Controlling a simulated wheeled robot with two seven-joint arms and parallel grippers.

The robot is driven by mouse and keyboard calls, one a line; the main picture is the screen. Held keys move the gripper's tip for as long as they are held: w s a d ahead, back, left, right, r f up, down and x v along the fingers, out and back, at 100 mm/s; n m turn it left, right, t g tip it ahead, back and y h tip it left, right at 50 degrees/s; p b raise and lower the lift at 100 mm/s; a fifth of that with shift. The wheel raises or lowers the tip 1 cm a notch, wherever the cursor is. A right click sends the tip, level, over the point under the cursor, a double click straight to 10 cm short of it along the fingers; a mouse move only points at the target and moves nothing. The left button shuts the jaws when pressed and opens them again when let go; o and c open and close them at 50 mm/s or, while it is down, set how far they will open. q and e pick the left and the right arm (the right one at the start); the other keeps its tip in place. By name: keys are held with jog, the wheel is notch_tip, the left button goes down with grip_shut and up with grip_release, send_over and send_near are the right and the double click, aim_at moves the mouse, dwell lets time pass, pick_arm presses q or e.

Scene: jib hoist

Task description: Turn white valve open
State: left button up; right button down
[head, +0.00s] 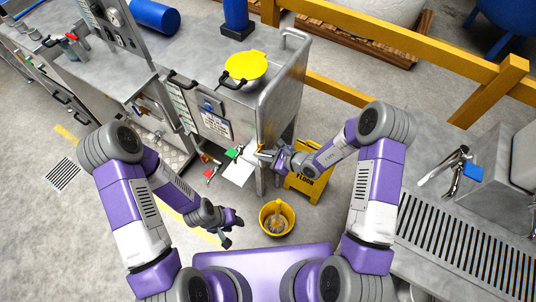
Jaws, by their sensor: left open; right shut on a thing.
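The white valve (253,149) shows as a small pale handle low at the right end of the steel machine, to the right of a green valve handle (233,153) and a red one (209,172). My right gripper (263,156) is at the white valve, its jaws shut on it. The fingers partly cover the handle, so its exact angle is hard to tell. My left gripper (229,231) is open and empty, low over the floor, left of the yellow bucket.
A yellow bucket (265,222) and a yellow floor sign (301,183) stand close to my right forearm. The steel machine (279,98) carries a yellow lid (246,66). A yellow rail (440,56) runs behind. A grated steel counter (425,245) is at right.

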jog(key=shift+r, duration=0.1)
dwell(0.5)
jog(key=c, duration=1.1)
grip_release()
jog(key=p+v, duration=0.1)
jog(key=v, duration=0.6)
jog(key=shift+r, duration=0.3)
jog(key=shift+d, duration=0.1)
